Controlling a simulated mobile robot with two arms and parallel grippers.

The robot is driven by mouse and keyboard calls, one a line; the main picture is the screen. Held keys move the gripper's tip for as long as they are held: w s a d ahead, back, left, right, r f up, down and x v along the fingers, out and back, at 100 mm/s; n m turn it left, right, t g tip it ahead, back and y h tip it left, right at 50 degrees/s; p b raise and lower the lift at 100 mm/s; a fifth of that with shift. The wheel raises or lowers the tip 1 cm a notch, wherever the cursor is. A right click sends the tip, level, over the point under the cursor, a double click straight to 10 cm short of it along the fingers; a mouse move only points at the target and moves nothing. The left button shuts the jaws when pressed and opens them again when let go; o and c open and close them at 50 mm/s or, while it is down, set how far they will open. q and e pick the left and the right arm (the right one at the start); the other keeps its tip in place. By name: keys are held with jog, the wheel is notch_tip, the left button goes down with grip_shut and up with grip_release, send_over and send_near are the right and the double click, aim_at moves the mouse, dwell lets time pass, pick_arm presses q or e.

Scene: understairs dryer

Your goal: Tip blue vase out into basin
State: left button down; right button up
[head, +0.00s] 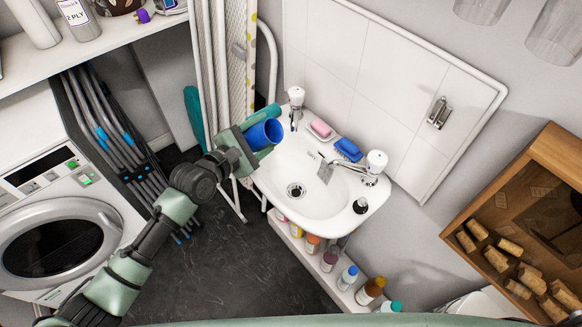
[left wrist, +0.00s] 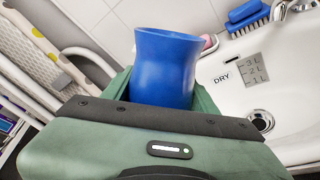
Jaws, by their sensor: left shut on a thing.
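The blue vase (head: 264,133) is held by my left gripper (head: 252,135) at the left rim of the white basin (head: 330,205). In the head view the vase is tilted, its open mouth pointing right over the basin's edge. In the left wrist view the vase (left wrist: 165,65) stands between the green fingers, its rim away from the palm. The basin (left wrist: 290,105) shows to its right. Whether anything is in the vase cannot be seen. The basin bowl looks empty, with the drain (head: 295,190) in view. My right gripper is not in view.
A pink soap (head: 320,128), a blue brush (head: 348,149) and two taps, one of them the right tap (head: 374,163), sit along the basin's back. Several bottles (head: 330,260) stand on a shelf below.

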pick_arm(q)
jog(key=shift+w+a+f+m+y, duration=0.15)
jog(key=shift+m+y, duration=0.15)
jog(key=shift+m, duration=0.2)
dwell(0.3)
jog(key=shift+f+m+y+b, duration=0.3)
jog(key=shift+m+b, duration=0.2)
jog(key=shift+m, duration=0.1)
dwell(0.5)
jog(key=shift+f+b, duration=0.3)
jog(key=shift+b, duration=0.1)
jog(key=shift+f+m+t+y+b, duration=0.3)
jog(key=shift+f+m+b, duration=0.45)
jog(key=shift+b, duration=0.25)
jog(key=shift+p, duration=0.3)
jog(key=shift+s+d+f+m+y+p, duration=0.25)
jog(key=shift+d+m+y+p, duration=0.15)
jog(key=shift+d+m+p, duration=0.15)
jog(key=shift+f+m+p, duration=0.25)
jog(key=shift+m+p, duration=0.15)
jog(key=shift+m, duration=0.2)
dwell(1.2)
